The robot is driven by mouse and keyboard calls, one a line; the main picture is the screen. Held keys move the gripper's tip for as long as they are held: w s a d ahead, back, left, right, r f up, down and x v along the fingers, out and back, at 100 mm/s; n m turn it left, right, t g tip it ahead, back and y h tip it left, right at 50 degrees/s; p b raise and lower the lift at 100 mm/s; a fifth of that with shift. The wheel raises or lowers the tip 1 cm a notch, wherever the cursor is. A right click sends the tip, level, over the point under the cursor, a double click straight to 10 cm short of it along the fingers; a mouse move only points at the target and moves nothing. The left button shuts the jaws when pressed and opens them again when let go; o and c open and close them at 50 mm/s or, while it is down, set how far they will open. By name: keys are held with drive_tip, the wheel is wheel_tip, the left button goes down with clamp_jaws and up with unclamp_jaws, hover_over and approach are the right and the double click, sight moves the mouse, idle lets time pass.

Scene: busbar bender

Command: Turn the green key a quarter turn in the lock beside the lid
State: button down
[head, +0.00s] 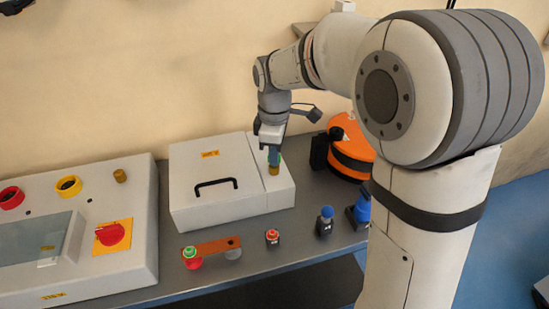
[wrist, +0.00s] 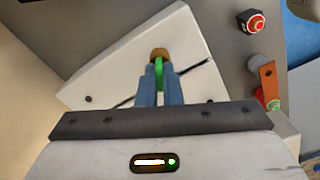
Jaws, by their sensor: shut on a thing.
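The green key (wrist: 159,70) stands in the brass lock (wrist: 160,54) on the white box. The lock (head: 274,170) also shows in the head view, on the strip right of the lid (head: 212,172) with its black handle (head: 215,187). My gripper (wrist: 160,82) is shut on the key, one blue-grey finger on each side of it. In the head view my gripper (head: 273,157) points down right over the lock. The fingers hide most of the key there, and its exact turn angle is hard to tell.
A control panel with a red rotary switch (head: 111,234) stands left of the box. An orange-brown bar (head: 217,246), a small red button box (head: 272,237) and two blue-topped parts (head: 325,221) (head: 361,207) are in front. An orange-black round device (head: 350,150) stands close on the right.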

drive_tip(key=shift+s+m, duration=0.1)
drive_tip(key=shift+m, duration=0.2)
drive_tip(key=m, duration=0.3)
drive_tip(key=shift+m+p, duration=0.3)
drive_tip(key=shift+p, duration=0.05)
drive_tip(key=shift+m, duration=1)
drive_tip(key=shift+m, duration=0.7)
drive_tip(key=m+p, duration=0.1)
drive_tip(key=m, duration=0.3)
drive_tip(key=shift+f, duration=0.1)
